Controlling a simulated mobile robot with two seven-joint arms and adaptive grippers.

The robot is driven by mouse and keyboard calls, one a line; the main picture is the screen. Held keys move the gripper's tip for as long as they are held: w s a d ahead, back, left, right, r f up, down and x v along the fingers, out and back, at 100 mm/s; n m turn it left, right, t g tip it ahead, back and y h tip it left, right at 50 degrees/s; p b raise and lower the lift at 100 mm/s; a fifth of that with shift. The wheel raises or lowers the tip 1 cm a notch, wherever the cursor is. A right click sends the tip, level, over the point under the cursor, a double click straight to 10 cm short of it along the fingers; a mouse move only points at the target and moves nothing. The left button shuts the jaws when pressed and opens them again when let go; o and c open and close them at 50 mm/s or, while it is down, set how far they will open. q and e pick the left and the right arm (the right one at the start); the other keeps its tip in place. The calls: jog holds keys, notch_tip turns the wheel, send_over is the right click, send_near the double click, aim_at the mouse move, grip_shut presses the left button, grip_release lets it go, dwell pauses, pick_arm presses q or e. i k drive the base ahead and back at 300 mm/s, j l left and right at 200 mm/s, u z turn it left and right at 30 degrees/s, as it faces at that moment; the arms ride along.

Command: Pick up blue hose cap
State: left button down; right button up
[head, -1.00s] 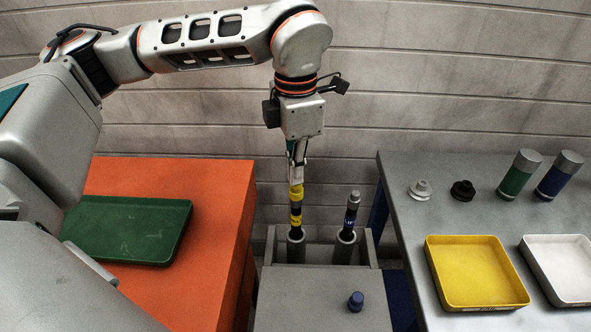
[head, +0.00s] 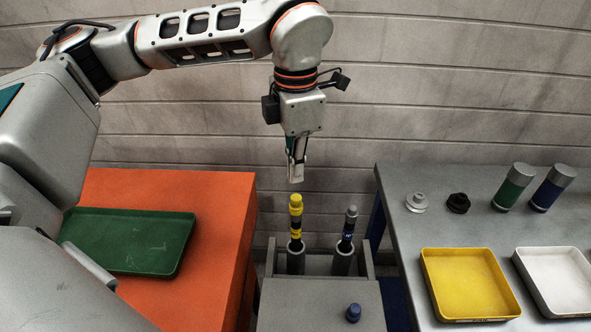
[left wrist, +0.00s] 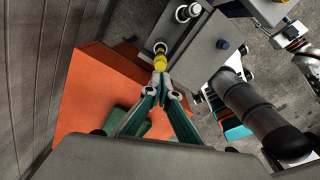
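The blue hose cap (head: 353,312) is a small dark blue cap on the grey box top (head: 305,310). It also shows in the left wrist view (left wrist: 222,44). My left gripper (head: 295,180) points down just above a yellow-topped, black-banded hose (head: 296,213) in the left grey tube. It is apart from the blue cap, above and behind it. In the left wrist view its fingertips (left wrist: 160,75) lie close together near the yellow hose end (left wrist: 160,62); whether a gap remains is unclear. No held object shows.
A dark hose with a grey tip (head: 349,222) stands in the right tube. The right table carries a white cap (head: 416,202), a black cap (head: 458,203), green and blue cylinders, a yellow tray (head: 428,285) and a white tray. A green tray (head: 130,240) lies on the orange block (head: 225,215).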

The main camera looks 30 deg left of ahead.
aim_at(353, 315)
jog(key=k, duration=1)
